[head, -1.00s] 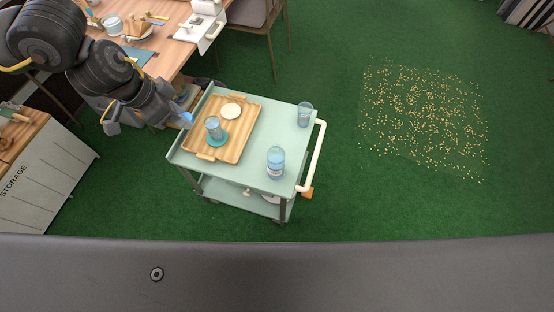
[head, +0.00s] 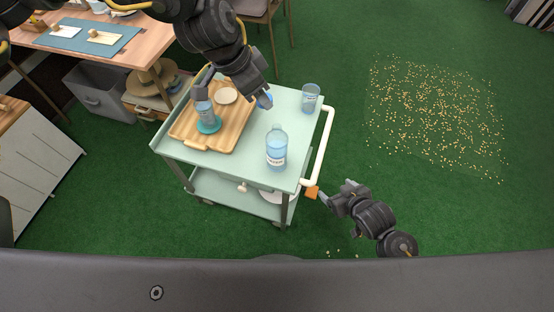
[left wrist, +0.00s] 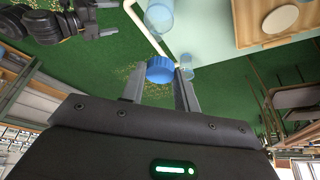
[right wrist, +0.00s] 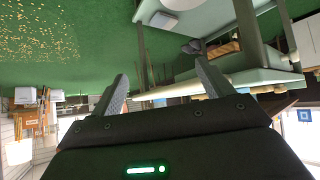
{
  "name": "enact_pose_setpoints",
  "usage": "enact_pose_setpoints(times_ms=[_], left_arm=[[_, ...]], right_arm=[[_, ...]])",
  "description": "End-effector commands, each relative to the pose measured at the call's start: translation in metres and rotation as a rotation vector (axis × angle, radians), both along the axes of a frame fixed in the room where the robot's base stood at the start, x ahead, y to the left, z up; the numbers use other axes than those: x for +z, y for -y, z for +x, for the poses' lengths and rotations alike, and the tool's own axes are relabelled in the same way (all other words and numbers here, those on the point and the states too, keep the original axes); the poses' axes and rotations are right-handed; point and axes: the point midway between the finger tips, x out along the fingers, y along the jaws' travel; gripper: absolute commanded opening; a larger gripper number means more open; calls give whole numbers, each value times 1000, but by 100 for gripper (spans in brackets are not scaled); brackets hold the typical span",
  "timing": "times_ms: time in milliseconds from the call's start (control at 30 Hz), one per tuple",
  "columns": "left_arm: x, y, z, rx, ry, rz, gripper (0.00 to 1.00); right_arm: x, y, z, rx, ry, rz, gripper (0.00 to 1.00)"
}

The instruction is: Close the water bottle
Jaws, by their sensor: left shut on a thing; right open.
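The clear blue water bottle (head: 276,150) stands upright on the top shelf of the cart, near its front right. Its top appears uncapped. My left gripper (head: 259,94) is shut on the blue cap (head: 265,101), held to the upper left of the bottle in the head view. In the left wrist view the cap (left wrist: 160,69) sits between the fingertips, and the bottle (left wrist: 158,14) is partly cut off at the top edge. My right gripper (head: 324,198) is open and empty beside the cart's front right corner, below shelf height.
Another glass (head: 310,98) stands at the back right. A white handle (head: 326,140) runs along the right side.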

Motion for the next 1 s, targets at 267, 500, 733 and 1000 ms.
enact_pose_setpoints(times_ms=[267, 500, 733, 1000], left_arm=[[-14, 23, 1, -13, 8, 10, 10], [-15, 26, 1, -17, 8, 11, 10], [-17, 28, 0, -18, 9, 13, 10], [-17, 30, 0, -18, 9, 13, 10]], right_arm=[[65, -42, 34, 175, 252, 106, 79], [96, -78, 59, 438, 445, 280, 79], [116, -83, 57, 716, 507, 482, 79], [125, -72, 50, 840, 491, 594, 79]])
